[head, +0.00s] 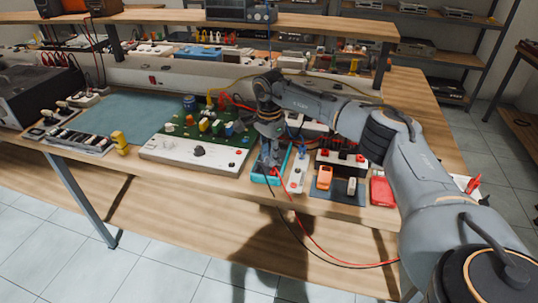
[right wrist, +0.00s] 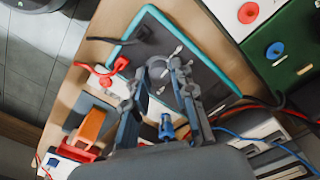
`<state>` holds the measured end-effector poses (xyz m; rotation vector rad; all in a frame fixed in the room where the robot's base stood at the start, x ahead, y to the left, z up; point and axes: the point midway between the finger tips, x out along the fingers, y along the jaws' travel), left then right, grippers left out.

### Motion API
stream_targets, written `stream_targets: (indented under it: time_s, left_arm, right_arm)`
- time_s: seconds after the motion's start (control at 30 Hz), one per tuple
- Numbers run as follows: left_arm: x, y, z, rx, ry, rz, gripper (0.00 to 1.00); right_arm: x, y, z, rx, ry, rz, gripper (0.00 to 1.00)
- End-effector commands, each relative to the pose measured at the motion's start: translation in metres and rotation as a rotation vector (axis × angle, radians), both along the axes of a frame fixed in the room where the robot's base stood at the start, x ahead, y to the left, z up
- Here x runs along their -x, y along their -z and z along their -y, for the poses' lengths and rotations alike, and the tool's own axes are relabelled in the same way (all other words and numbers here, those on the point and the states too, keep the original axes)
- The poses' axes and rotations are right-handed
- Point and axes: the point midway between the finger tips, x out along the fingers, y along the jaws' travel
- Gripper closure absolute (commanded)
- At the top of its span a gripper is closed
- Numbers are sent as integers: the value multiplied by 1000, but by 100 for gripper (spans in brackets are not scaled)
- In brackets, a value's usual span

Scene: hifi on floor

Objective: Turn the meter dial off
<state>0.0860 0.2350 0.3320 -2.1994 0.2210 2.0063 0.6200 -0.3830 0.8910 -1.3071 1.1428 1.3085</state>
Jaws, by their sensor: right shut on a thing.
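The meter (head: 259,179) lies on the bench near its front edge, a dark face in a teal case. It also shows in the right wrist view (right wrist: 207,62). Its small grey dial (right wrist: 157,69) sits on the dark face between my fingertips. My right gripper (head: 269,160) reaches down over the meter and is shut on the dial, which it hides in the head view. I cannot read the dial's pointer position. My left gripper is not in view.
A green circuit board (head: 235,135) with a white front panel (head: 195,152) stands left of the meter. A white strip with red knobs (head: 297,172), an orange part (head: 324,178) and a red box (head: 381,190) lie to the right. Red and black leads hang over the front edge.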

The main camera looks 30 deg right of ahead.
Motion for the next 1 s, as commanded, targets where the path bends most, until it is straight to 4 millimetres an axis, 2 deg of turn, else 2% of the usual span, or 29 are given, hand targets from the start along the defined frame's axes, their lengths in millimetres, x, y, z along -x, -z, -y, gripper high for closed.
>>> stream_targets:
  time_s: [0.37, 0.4, 0.5, 0.83, 1.0]
  left_arm:
    - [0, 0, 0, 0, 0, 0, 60]
    - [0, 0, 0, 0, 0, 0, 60]
    - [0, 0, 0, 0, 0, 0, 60]
    - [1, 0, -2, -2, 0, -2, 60]
    - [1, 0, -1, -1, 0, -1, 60]
  right_arm:
    - [-1, -1, 1, 1, -4, 3, 100]
    - [-1, -1, 1, 1, -4, 3, 71]
    - [-1, -1, 1, 1, -4, 3, 52]
    - [0, -2, 0, 1, -3, 2, 52]
    - [-1, -22, 0, 0, -4, 5, 52]
